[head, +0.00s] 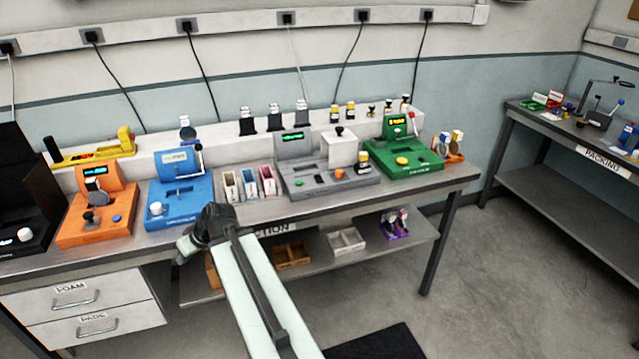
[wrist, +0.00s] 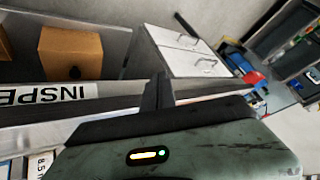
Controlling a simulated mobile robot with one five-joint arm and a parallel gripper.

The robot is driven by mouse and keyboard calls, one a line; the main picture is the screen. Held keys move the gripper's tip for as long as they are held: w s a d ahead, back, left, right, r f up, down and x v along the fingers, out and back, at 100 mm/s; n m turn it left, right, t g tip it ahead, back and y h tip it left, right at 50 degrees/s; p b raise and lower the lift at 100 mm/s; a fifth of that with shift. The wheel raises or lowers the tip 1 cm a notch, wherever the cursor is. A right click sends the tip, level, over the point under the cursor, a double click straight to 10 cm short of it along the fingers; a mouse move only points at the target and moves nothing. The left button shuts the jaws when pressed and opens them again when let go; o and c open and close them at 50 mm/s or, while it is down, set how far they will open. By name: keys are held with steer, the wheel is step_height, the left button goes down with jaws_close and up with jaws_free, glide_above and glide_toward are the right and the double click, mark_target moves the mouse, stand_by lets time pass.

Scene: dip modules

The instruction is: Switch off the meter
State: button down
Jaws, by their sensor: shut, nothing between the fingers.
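Several bench devices with displays stand on the worktable in the head view; I cannot tell which is the meter. They are an orange one (head: 72,228), a blue one (head: 185,212), a grey one (head: 297,187), a green one (head: 425,163) and a black one (head: 30,185). The orange, grey and green ones show lit displays. My gripper (head: 190,243) is at the bench's front edge, in front of the blue device. In the wrist view my gripper (wrist: 160,80) is shut with nothing in it, and no device can be made out clearly there.
Small open bins (head: 249,186) stand between the blue and grey devices. White drawers (head: 83,300) are below at left, and a lower shelf (head: 330,262) holds boxes. A packing table (head: 560,140) stands at right. Floor (head: 480,290) is clear between the tables.

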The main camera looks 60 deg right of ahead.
steer(key=s+d+r+t+h, duration=0.1)
steer(key=d, duration=0.6)
steer(key=s+d+r+m+t+h+b, duration=0.1)
steer(key=d+t, duration=0.1)
steer(key=d, duration=0.4)
steer(key=s+d+r+m+t+h+b, duration=0.1)
steer(key=d+r+t, duration=0.1)
steer(key=d, duration=0.5)
steer(key=shift+s+d+h, duration=0.3)
steer(key=shift+s+d, duration=0.05)
steer(key=s+d+r+m+h, duration=0.1)
steer(key=s+d, duration=0.2)
steer(key=d, duration=0.2)
steer(key=s+d+r+m+t+h+b, duration=0.1)
steer(key=s+d+h, duration=0.1)
steer(key=d, duration=0.3)
steer(key=s+d+r+h, duration=0.2)
steer(key=s+d, duration=0.2)
steer(key=d, duration=0.1)
steer(key=shift+s+m+t+b, duration=0.25)
steer(key=shift+m+t+b, duration=0.05)
steer(key=shift+m+b, duration=0.1)
steer(key=s+d+r+m+h, duration=0.2)
steer(key=s+d+h, duration=0.2)
steer(key=s+d, duration=0.4)
steer(key=shift+s+r, duration=0.2)
steer(key=shift+s, duration=0.15)
steer(key=shift+d, duration=0.1)
